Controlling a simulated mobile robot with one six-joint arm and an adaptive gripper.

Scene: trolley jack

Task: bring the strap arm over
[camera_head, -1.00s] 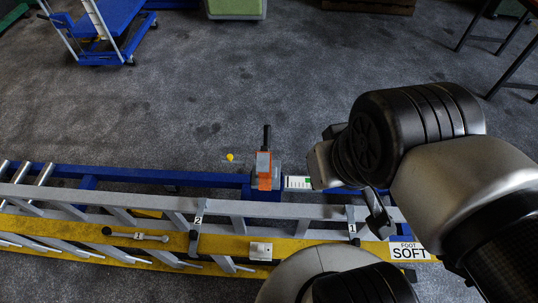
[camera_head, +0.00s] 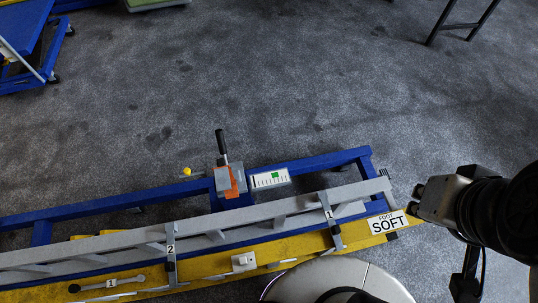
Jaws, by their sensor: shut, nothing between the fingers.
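Two grey strap arms lie across the grey ladder rail (camera_head: 270,209) on the yellow beam. The strap arm marked 1 (camera_head: 331,222) is nearer the FOOT SOFT end, and the strap arm marked 2 (camera_head: 171,254) is further left. Both reach from the rail down over the yellow beam (camera_head: 215,264); whether either is latched I cannot tell. My gripper (camera_head: 418,200) is at the right, by the FOOT SOFT label (camera_head: 388,222), apart from strap arm 1. It is shut and empty, with its fingertips hard to make out.
An orange and grey clamp with a black handle (camera_head: 222,150) stands on the blue frame (camera_head: 325,161), beside a white gauge plate (camera_head: 270,179). A small wrench-like piece (camera_head: 108,284) and a white block (camera_head: 243,261) lie on the yellow beam. A yellow knob (camera_head: 187,171) is behind.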

